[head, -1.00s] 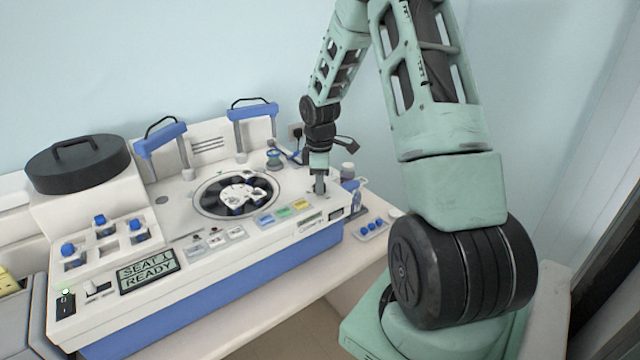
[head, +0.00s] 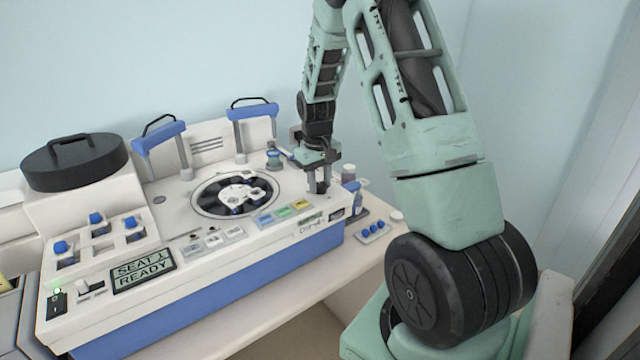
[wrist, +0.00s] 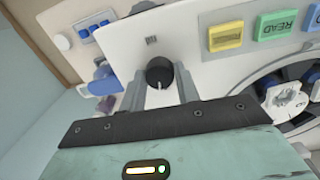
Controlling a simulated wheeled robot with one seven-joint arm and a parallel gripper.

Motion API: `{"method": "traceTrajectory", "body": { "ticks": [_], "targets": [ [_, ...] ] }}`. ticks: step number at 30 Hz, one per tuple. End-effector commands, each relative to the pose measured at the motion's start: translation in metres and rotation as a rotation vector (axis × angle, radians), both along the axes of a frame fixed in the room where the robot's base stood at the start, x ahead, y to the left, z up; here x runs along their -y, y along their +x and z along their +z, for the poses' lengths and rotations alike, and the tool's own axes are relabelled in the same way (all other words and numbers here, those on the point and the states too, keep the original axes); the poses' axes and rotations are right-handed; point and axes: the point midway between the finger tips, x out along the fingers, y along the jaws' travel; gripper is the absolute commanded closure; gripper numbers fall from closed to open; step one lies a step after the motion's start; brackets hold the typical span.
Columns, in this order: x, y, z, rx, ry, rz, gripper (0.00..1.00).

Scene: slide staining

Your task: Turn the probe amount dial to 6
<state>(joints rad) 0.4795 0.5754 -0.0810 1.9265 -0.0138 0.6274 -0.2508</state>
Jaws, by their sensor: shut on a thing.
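The probe amount dial (wrist: 159,73) is a dark round knob with a pale pointer mark, on the white top of the staining machine (head: 215,262). My gripper (wrist: 160,78) has its two grey fingers on either side of the knob, shut on it.
Yellow, green and blue buttons (head: 283,211) lie left of my gripper. A round carousel (head: 236,193) is farther left. Bottles (head: 349,172) and a tray with blue caps (head: 374,232) stand close on the right. A screen (head: 143,270) reads "SEAT 1 READY".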

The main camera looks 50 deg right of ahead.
Motion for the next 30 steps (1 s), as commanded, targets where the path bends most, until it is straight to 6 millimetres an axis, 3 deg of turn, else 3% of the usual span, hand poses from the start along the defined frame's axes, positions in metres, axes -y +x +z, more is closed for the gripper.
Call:
{"method": "traceTrajectory", "body": {
  "ticks": [18, 30],
  "targets": [
    [0.0005, 0.0021, 0.0014, 0.003, -0.002, -0.559, 0.91],
    [0.0009, 0.0024, 0.0016, 0.003, -0.001, -0.773, 0.91]
  ]
}}
